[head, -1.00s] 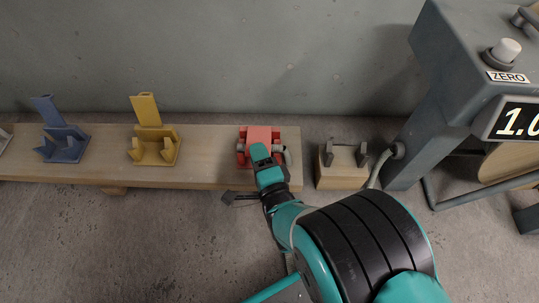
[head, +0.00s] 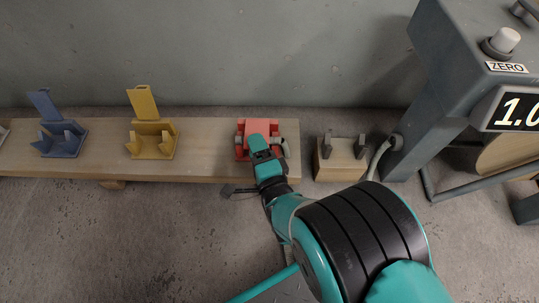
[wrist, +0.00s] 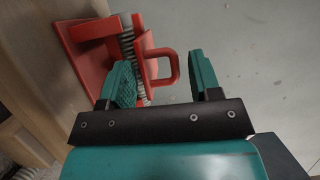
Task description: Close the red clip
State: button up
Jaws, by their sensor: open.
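The red clip (head: 262,126) sits at the right end of a wooden board. Its flap lies over a grey ribbed conduit (wrist: 129,38), whose ends show at both sides of the clip in the head view. I cannot tell whether the flap is latched. In the wrist view the clip (wrist: 92,62) is at the upper left, with a red loop tab (wrist: 172,68) sticking out from it. My gripper (wrist: 165,78) is open, one finger on either side of the tab. In the head view my gripper (head: 257,145) covers the clip's front.
A yellow clip (head: 152,140) and a blue clip (head: 60,138) stand with flaps up along the wooden board (head: 205,150). A wooden block with grey prongs (head: 340,160) and a grey machine (head: 430,90) stand to the right. A wall is behind.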

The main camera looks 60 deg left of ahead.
jog(key=s+d+p, duration=0.2)
jog(key=d+p, duration=1.1)
jog(key=d, duration=0.4)
